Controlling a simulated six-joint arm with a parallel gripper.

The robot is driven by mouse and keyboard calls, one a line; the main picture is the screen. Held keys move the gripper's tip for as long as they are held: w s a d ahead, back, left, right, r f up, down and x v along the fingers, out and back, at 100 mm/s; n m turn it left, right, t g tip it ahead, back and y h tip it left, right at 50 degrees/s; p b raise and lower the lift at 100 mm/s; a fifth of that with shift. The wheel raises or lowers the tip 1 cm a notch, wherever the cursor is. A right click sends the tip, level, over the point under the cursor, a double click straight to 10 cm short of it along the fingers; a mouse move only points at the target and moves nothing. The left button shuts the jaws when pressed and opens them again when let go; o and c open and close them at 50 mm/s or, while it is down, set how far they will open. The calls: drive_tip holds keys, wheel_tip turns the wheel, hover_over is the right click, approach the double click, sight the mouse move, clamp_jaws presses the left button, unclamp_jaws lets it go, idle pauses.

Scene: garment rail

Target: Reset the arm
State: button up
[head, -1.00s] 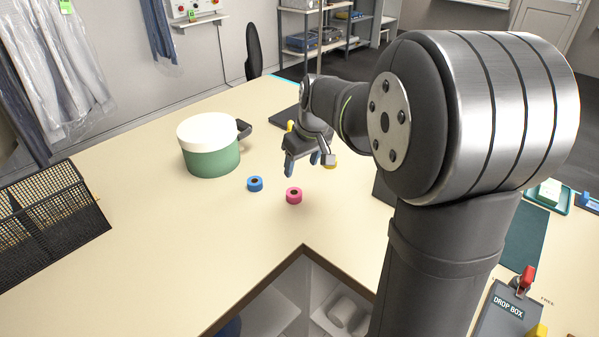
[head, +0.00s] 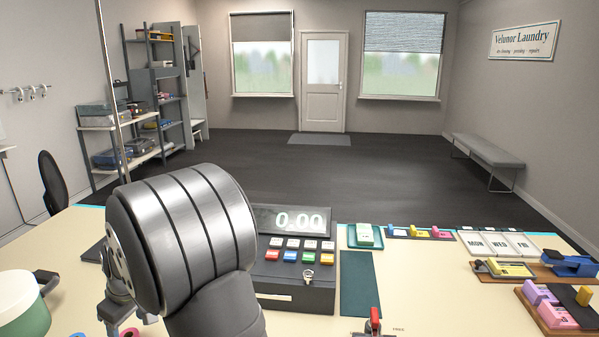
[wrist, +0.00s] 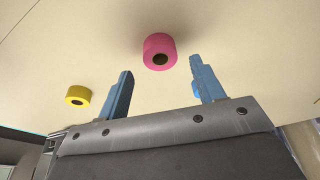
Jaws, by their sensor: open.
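My gripper (wrist: 162,88) shows in the wrist view with its two blue fingers spread apart and nothing between them. A pink roll (wrist: 159,51) rests on the cream counter just beyond the fingertips, apart from them. A yellow roll (wrist: 77,96) lies on the counter to the left of the left finger. In the head view my gripper (head: 120,331) is low at the left edge of my arm, partly cut off by the bottom of the picture. My large arm joint hides part of the counter there.
A green pot with a white lid (head: 22,305) stands at the far left. A cash register (head: 292,262) is right of my arm. A green tray (head: 366,235), card holders and a blue stapler-like item (head: 570,262) occupy the counter's right side. The floor beyond is open.

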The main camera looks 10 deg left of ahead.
sight(129, 336)
drive_tip(key=x, duration=0.3)
drive_tip(key=shift+f, duration=0.35)
wheel_tip(129, 336, up, 2)
drive_tip(key=shift+r, duration=0.95)
